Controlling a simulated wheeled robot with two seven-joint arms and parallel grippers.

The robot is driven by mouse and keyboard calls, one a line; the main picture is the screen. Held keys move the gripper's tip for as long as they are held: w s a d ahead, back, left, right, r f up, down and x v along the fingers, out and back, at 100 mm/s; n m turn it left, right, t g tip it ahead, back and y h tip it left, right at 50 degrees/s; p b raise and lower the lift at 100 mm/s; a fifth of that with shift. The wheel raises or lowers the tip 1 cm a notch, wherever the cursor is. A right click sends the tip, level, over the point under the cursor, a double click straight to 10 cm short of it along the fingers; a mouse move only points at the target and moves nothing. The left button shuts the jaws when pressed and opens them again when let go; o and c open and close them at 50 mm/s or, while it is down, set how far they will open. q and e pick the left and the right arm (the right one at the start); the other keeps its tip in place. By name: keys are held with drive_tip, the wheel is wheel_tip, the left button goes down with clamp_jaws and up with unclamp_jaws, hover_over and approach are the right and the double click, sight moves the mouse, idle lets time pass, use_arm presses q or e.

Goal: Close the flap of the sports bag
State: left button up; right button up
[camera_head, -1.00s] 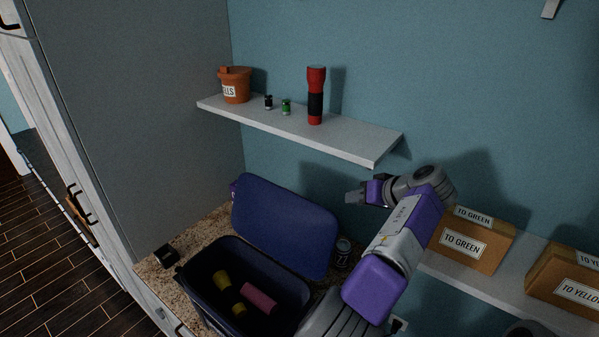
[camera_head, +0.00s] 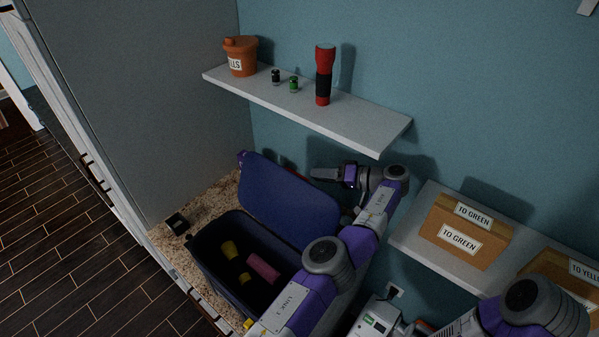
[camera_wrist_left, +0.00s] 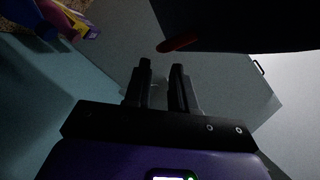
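The dark blue sports bag (camera_head: 207,262) stands open on the granite counter. Its flap (camera_head: 285,203) is raised and leans back toward the wall. Yellow pieces (camera_head: 229,249) and a pink roll (camera_head: 263,268) lie inside. My left gripper (camera_head: 318,173) is behind the flap's top edge, near its right side, and points left. Its two fingers also show in the left wrist view (camera_wrist_left: 163,82), with a narrow empty gap between them. A large dark shape fills the top right there; I cannot tell whether it is the flap. My right gripper is out of view; part of my right arm shows at the lower right.
A white shelf (camera_head: 300,112) above holds an orange pot (camera_head: 241,58), two small batteries and a red flashlight (camera_head: 324,75). Cardboard boxes (camera_head: 462,238) stand on a lower shelf at right. A small black object (camera_head: 177,223) lies on the counter at left.

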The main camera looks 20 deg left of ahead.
use_arm(q)
drive_tip(key=shift+b+x, duration=2.25)
drive_tip(key=shift+x, duration=1.35)
drive_tip(key=shift+s+r, duration=0.1)
drive_tip(key=shift+s, duration=0.05)
clamp_jaws()
